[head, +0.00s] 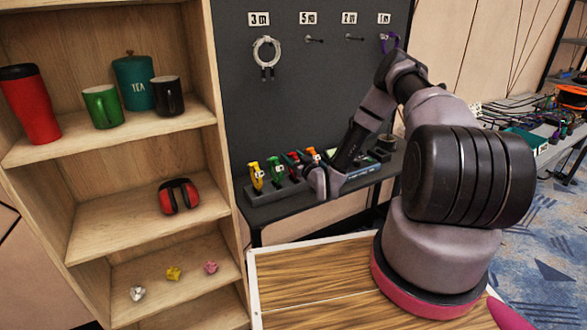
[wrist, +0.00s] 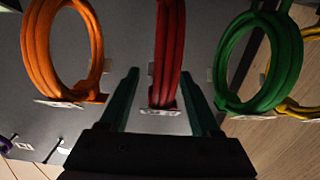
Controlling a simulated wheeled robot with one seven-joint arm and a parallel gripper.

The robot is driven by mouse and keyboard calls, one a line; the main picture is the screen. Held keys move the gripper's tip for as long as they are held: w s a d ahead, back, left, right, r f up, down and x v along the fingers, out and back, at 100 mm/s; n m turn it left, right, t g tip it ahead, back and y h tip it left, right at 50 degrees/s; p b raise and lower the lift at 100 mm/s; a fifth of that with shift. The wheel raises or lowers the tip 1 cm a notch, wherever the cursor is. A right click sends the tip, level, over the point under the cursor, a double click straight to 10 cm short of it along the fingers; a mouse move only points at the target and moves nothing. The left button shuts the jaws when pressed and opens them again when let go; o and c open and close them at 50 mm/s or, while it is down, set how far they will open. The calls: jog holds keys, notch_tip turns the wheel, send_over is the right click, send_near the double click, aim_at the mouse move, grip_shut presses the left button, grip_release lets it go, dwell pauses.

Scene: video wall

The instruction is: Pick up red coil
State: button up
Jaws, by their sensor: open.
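The red coil (wrist: 168,50) is seen nearly edge-on at the upper middle of the wrist view. Its near end, with a white label, lies between the two dark green fingers of my gripper (wrist: 158,76). The fingers are open, with a gap on each side of the coil. In the head view my arm's end is over the dark shelf, by a row of small coloured items that seem to be the coils, a red one (head: 293,159) among them. The fingers cannot be made out there.
An orange coil (wrist: 62,45) and a green coil (wrist: 262,60) flank the red one, with a yellow coil (wrist: 295,108) beyond the green. The head view shows a white coil (head: 266,55) on the dark board, a wooden shelf unit (head: 110,235) at left, and a wooden tabletop (head: 310,275).

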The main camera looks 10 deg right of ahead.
jog(key=shift+x, duration=1.1)
jog(key=shift+d, duration=0.1)
grip_shut()
